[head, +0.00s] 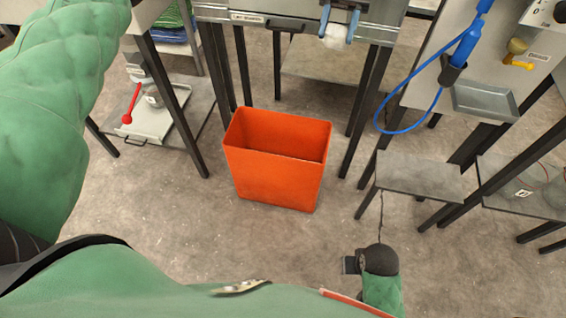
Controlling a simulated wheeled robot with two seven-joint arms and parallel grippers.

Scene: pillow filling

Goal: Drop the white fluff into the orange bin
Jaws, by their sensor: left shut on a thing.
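The orange bin (272,180) stands upright on the floor near the middle of the head view, with its open top facing up. I see only its inner walls, and its bottom is hidden. My left gripper (337,30) is at the top edge of the view, above and right of the bin in the picture. Its two blue fingers are shut on a small piece of white fluff (335,37). The fluff is in front of the metal workbench and apart from the bin. My right gripper does not show.
A metal workbench (268,21) with dark legs stands behind the bin. A low shelf (193,108) with a red-handled tool is at left. A grey low table (419,176) and a blue hose (403,92) are at right. The floor around the bin is clear.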

